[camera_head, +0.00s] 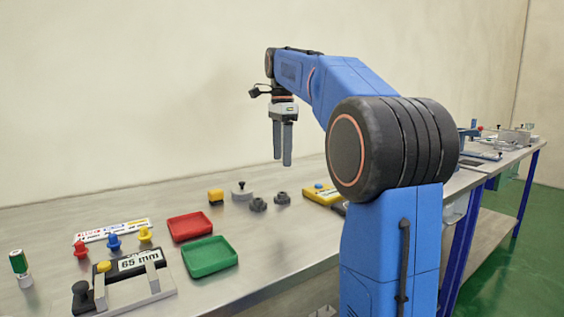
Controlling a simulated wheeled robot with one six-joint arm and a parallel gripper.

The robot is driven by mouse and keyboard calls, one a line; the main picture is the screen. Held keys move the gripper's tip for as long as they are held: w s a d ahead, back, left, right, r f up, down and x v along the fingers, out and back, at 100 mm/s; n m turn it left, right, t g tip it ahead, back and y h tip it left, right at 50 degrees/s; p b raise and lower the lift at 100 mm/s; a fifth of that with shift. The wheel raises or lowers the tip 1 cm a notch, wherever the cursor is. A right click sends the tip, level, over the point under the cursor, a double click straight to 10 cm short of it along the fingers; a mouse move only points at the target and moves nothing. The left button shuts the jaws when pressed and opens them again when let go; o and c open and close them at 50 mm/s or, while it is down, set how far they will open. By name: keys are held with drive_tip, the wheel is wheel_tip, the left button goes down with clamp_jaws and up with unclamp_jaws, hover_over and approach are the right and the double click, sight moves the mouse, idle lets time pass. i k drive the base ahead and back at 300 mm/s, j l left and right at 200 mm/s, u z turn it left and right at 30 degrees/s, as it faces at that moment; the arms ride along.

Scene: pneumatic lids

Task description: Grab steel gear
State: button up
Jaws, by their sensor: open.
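Two small dark grey gear-like pieces lie side by side on the metal table, the left one (258,205) a little nearer to me than the right one (282,198). I cannot tell from their colour which is the steel gear. My gripper (282,163) points straight down with its two grey fingers apart and empty. It hangs well above the table, over the area around the gears, touching nothing.
A yellow box (322,194) is to the right. Red (190,238) and green (232,262) trays, coloured knobs and a 65 mm fixture (160,291) fill the left.

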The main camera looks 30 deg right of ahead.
sight(257, 204)
drive_tip(key=k, duration=1)
